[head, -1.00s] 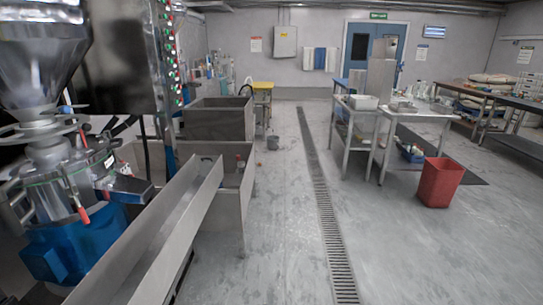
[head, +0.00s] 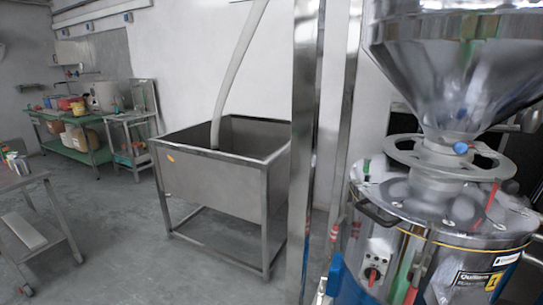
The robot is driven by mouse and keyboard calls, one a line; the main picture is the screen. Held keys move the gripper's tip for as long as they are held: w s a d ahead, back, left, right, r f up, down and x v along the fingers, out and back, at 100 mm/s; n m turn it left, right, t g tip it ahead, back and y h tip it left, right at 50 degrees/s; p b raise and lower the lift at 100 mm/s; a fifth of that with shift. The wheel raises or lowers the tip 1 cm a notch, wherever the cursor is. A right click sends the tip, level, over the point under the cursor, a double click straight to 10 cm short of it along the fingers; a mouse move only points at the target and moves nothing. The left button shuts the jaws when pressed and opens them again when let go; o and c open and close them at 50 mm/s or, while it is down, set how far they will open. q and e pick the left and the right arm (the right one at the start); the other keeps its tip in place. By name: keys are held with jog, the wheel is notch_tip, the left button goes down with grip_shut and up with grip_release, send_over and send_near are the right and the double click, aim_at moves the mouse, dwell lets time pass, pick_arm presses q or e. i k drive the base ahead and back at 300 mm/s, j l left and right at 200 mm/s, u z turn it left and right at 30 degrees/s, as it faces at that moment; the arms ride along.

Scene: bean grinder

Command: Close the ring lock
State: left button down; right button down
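The bean grinder (head: 425,230) stands close at the right of the head view, with a polished steel hopper (head: 460,75) on top. A grey flat ring (head: 395,153) with openings surrounds the neck below the hopper, and a blue knob (head: 460,148) sits at it. A thin red handle (head: 491,200) stands upright by the drum lid. I cannot tell which part is the ring lock or whether it is closed. Neither of my grippers is in view.
A steel basin on legs (head: 210,180) with a pale hose (head: 236,70) stands left of the grinder. Steel posts (head: 303,140) rise between them. A trolley (head: 25,220) is at the left edge, and a green bench (head: 75,150) stands behind. Grey floor (head: 120,240) between them is clear.

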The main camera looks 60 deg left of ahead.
aim_at(365, 167)
jog(key=u, duration=1.25)
jog(key=i+j+z, duration=0.1)
